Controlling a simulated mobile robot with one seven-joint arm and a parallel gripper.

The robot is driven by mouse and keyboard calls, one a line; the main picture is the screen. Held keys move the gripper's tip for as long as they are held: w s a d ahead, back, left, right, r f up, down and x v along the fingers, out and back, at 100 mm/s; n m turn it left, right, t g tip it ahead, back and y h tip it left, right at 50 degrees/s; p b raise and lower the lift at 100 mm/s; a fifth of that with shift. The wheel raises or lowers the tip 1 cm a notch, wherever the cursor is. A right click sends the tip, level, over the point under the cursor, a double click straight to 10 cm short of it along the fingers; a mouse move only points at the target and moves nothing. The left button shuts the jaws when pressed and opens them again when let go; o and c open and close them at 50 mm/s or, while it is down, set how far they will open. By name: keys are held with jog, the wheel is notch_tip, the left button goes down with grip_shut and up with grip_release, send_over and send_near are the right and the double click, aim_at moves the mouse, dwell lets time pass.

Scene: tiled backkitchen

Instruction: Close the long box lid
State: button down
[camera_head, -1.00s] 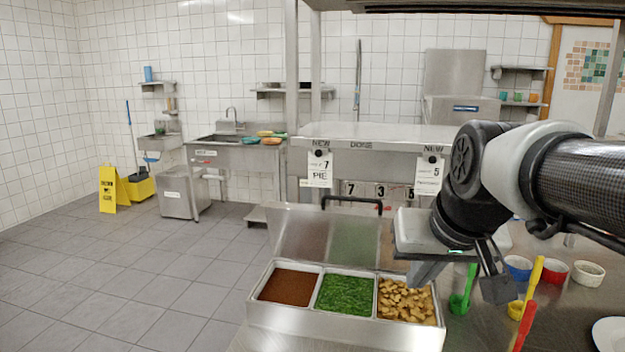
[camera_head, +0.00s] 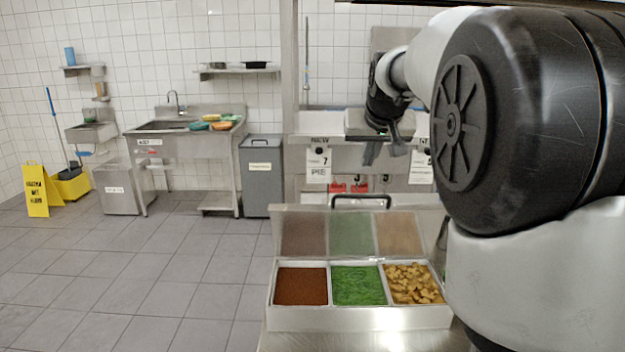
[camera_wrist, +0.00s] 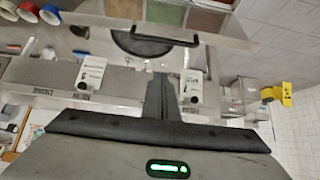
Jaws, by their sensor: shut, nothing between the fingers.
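The long metal box (camera_head: 360,318) stands on the counter, with brown, green and tan food in three compartments. Its lid (camera_head: 350,212) is open, tilted up at the box's back edge, with a black handle (camera_head: 361,198) along its top. In the wrist view, the lid (camera_wrist: 250,45) and handle (camera_wrist: 153,40) show upside down near the top. My gripper (camera_head: 383,156) appears above the handle in the head view, apart from it and seemingly beyond the lid. Its fingers (camera_wrist: 162,82) are together and empty, pointing toward the handle in the wrist view.
A sink (camera_head: 185,128), grey bin (camera_head: 262,175) and yellow floor sign (camera_head: 36,190) are at the left. Coloured bowls (camera_wrist: 28,12) show in the wrist view. The tiled floor on the left is clear.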

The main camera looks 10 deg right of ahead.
jog(key=w+f, duration=0.1)
jog(key=f, duration=0.1)
jog(key=w+f, duration=0.1)
jog(key=f, duration=0.2)
jog(key=w+f, duration=0.2)
jog(key=f, duration=0.1)
jog(key=shift+d+f+p, duration=0.15)
jog(key=shift+d+p, duration=0.2)
jog(key=shift+d, duration=0.05)
jog(key=shift+s+f, duration=0.2)
jog(key=shift+f, duration=0.1)
